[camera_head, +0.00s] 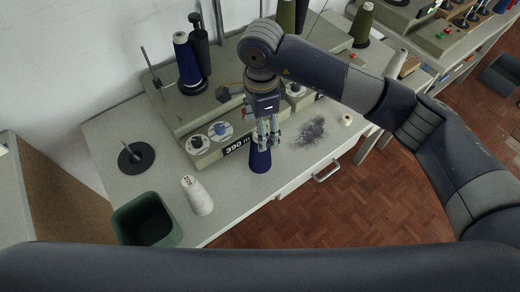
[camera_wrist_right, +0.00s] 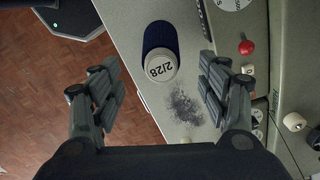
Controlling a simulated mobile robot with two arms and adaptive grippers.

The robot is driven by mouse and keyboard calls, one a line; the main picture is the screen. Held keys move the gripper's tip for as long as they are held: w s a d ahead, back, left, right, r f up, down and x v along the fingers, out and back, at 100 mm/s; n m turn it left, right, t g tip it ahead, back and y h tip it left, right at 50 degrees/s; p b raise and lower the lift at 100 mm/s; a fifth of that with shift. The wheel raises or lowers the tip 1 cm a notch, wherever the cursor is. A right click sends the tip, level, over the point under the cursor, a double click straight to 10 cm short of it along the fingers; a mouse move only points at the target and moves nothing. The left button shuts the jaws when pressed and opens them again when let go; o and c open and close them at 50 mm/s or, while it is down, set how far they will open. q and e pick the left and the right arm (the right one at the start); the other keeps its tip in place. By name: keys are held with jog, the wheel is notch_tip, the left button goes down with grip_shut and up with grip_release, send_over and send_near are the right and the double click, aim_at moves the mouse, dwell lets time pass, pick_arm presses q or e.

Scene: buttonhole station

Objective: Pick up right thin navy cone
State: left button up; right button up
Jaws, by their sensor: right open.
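A thin navy cone (camera_head: 260,161) stands on the grey table in front of the machine, its upper part partly hidden by my right gripper (camera_head: 268,137). In the right wrist view the navy cone (camera_wrist_right: 158,35) shows a pale top marked 2/28, lying in the gap between the spread fingers of my right gripper (camera_wrist_right: 160,95) and towards the upper edge of the picture. The right gripper is open and empty, pointing down above the cone. Another navy cone (camera_head: 186,57) stands on the machine at the back left. My left gripper is not in view.
Dark lint (camera_head: 312,131) lies to the right, near a small spool (camera_head: 347,119).

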notch_tip(320, 180, down, 3)
jog(key=shift+r+p, duration=0.1)
jog(key=shift+p, duration=0.2)
notch_tip(320, 180, down, 5)
jog(key=shift+a+f+p, duration=0.15)
jog(key=shift+p, duration=1.1)
jog(key=c, duration=1.1)
